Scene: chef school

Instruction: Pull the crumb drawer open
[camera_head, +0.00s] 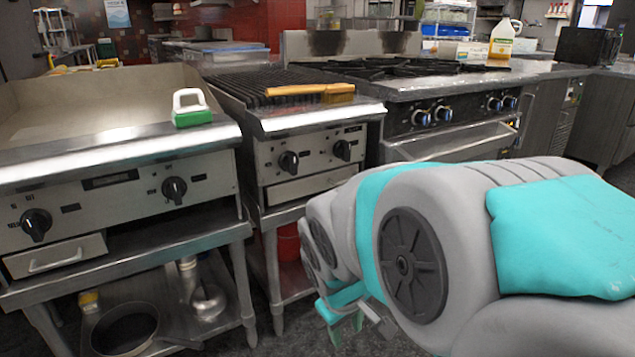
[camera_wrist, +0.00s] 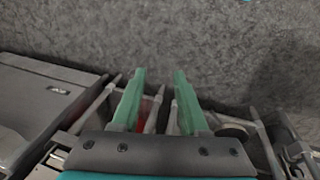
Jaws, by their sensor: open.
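A shallow metal drawer (camera_head: 55,256) with a bar handle sits shut at the lower left of the griddle's front. A second drawer-like panel (camera_head: 305,187) lies under the knobs of the grill in the middle, also flush. The frames do not show which one is the crumb drawer. My gripper (camera_head: 345,326) hangs low in front of the grill stand, partly hidden by my arm.
The griddle (camera_head: 100,104) bears a green-and-white scrubber (camera_head: 190,110). A wooden-handled brush (camera_head: 310,91) lies on the grill. A black pan (camera_head: 124,330) stands on the lower shelf at left. A range (camera_head: 450,105) stands to the right.

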